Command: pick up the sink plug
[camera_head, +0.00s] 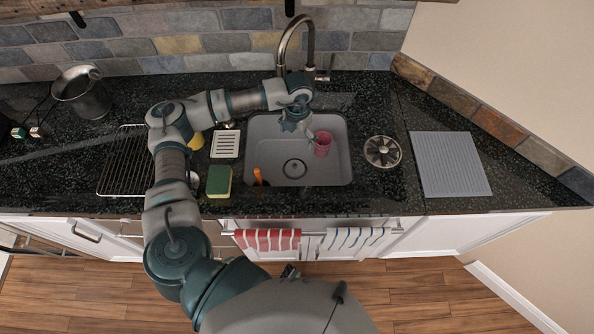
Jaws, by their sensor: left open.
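A round metal disc with dark radial slots (383,151) lies on the dark counter just right of the sink; it may be the sink plug. A smaller round fitting (295,169) sits in the sink floor, and I cannot tell whether it is a drain or a plug in it. My left gripper (296,126) hangs over the back of the grey sink (258,150), above and behind the round fitting, and left of the slotted disc. It is open and holds nothing that I can see. My right gripper is not in view.
A pink cup (322,144) stands in the sink close to my left gripper, and an orange-handled item (259,177) leans at its left. The faucet (311,52) arches behind. A sponge (219,181), a wire rack (118,170) and a grey ridged mat (450,164) lie on the counter.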

